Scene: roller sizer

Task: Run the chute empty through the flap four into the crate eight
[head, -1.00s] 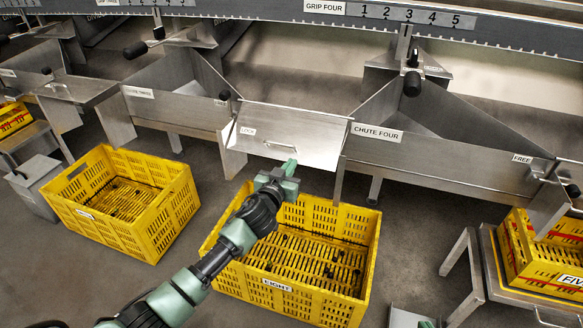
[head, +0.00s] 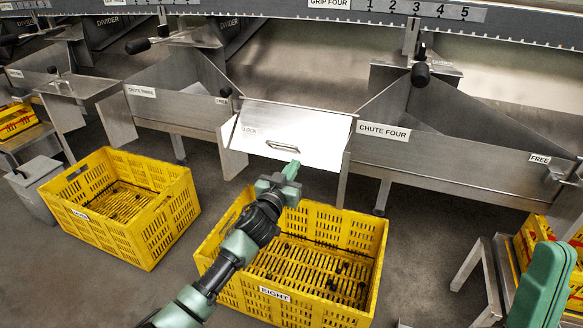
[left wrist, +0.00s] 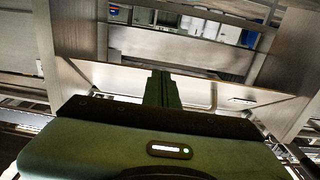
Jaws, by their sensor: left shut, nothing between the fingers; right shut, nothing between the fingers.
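The chute four trough (head: 430,152) slopes at the centre right of the head view; I see no fruit in its visible part. A bright metal flap (head: 310,125) with a bar handle (head: 283,146) and a LOCK label sits at its left end. Crate eight (head: 275,295), yellow, stands on the floor below the flap, with a few small dark things inside. My left gripper (head: 291,168) is shut and empty, its tips at the flap's lower part just below the handle; contact is unclear. My right gripper (head: 543,270) is a large green shape, close, at the lower right.
Another yellow crate (head: 120,210) stands left, below chute three (head: 165,108). A crate on a metal stand (head: 475,275) is at the right, partly hidden by my right gripper. A black-knobbed lever (head: 420,74) stands above chute four. Grey floor lies between the crates.

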